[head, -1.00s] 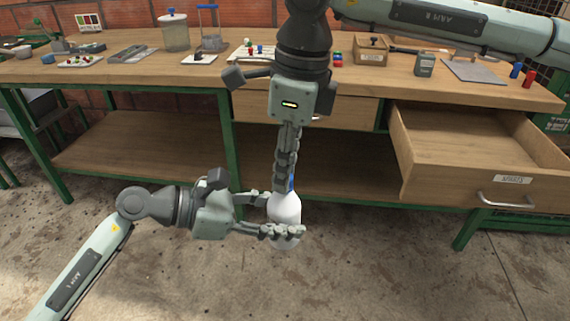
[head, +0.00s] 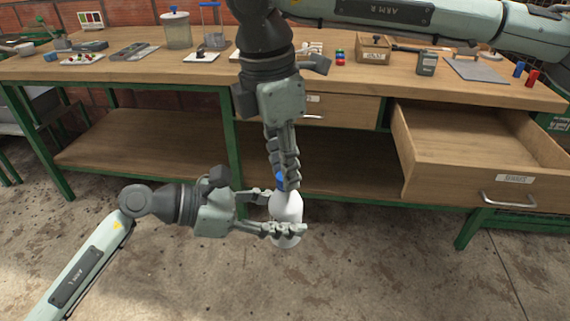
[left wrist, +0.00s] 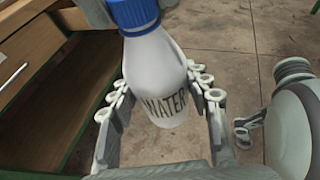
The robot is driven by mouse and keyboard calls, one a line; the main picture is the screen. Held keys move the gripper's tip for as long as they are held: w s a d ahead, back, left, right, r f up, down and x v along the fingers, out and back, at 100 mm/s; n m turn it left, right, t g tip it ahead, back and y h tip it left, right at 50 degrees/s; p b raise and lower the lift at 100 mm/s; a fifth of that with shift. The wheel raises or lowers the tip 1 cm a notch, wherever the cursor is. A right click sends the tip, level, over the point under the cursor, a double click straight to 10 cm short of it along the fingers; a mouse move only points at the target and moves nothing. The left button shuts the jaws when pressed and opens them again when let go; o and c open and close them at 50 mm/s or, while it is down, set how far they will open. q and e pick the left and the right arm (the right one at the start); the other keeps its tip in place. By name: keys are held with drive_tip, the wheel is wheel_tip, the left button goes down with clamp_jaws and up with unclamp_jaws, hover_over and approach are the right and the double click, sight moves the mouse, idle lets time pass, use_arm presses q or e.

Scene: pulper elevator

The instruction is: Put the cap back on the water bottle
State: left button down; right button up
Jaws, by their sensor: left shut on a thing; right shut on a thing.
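The white water bottle (head: 287,208) is held roughly upright in front of the workbench. In the left wrist view the bottle (left wrist: 163,85), lettered "WATER", stands between the fingers of my left gripper (head: 281,214). This gripper is shut around its body from the left. The blue cap (head: 280,181) is at the bottle's top, in the fingers of my right gripper (head: 286,184), which points down from above. In the left wrist view the cap (left wrist: 133,13) covers the bottle mouth with no clear gap. I cannot tell whether it is threaded.
The wooden workbench (head: 120,67) stands behind, with jars, trays and small parts on top. Its right drawer (head: 470,135) is pulled open, to the right of my grippers. The concrete floor (head: 380,265) in front is clear.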

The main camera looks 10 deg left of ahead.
drive_tip(key=shift+m, duration=1.1)
drive_tip(key=o, duration=0.7)
drive_tip(key=shift+c, duration=0.2)
drive_tip(key=shift+r, duration=0.1)
drive_tip(key=shift+r, duration=2.2)
drive_tip(key=shift+c, duration=0.4)
